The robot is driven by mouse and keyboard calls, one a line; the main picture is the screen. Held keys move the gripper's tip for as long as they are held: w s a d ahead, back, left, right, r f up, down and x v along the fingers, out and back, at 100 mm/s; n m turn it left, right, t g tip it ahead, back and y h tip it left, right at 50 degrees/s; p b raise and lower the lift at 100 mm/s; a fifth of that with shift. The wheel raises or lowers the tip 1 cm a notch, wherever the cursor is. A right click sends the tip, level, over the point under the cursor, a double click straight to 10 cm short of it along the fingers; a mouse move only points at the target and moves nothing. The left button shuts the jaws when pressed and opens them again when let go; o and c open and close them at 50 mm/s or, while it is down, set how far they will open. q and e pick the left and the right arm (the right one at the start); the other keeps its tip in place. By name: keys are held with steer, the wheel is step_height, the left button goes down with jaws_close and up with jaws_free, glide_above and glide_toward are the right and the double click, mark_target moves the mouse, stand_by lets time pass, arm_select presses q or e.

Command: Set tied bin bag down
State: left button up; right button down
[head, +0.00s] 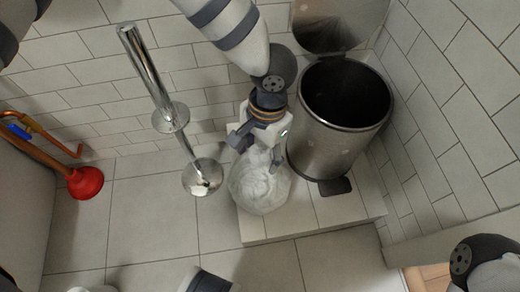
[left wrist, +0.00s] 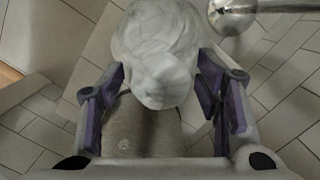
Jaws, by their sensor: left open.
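The white tied bin bag (head: 260,185) rests on the raised tiled step beside the metal bin, as far as the head view shows. My left gripper (head: 262,145) is directly above it, pointing down, with its fingers open around the bag's upper part. In the left wrist view, the bag (left wrist: 158,50) lies between and beyond the open fingertips of the left gripper (left wrist: 160,100); contact with the fingers cannot be told. My right gripper does not show; only part of that arm is at the lower right of the head view.
The open metal bin (head: 335,150) stands right of the bag, with its black pedal in front. A chrome stand (head: 160,100) is to the left, and a red plunger (head: 85,183) leans farther left. The tiled step (head: 335,212) has bare room in front of the bin.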

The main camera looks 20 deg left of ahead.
arm_select(q)
step_height(320, 180, up, 12)
steer(key=w+p, duration=0.2)
steer(key=p, duration=0.2)
steer(key=s+a+f+y, duration=0.1)
steer(key=s+a+f, duration=0.2)
steer(key=s+f, duration=0.4)
steer(key=s+a+f+n+y, duration=0.1)
steer(key=s+a+f, duration=0.2)
steer(key=s+f, duration=0.45)
steer(key=s+a+f+y, duration=0.1)
steer(key=s+a+f, duration=0.3)
steer(key=s, duration=0.5)
steer(key=s+r+n+g+h, duration=0.1)
steer(key=s+r+g, duration=0.2)
steer(key=s, duration=1.2)
steer(key=s+r+n+g+h, duration=0.2)
steer(key=s+r+g, duration=0.2)
steer(key=s, duration=1.2)
steer(key=shift+d+r+h, duration=0.15)
steer(key=shift+d+h, duration=0.15)
steer(key=shift+d, duration=0.05)
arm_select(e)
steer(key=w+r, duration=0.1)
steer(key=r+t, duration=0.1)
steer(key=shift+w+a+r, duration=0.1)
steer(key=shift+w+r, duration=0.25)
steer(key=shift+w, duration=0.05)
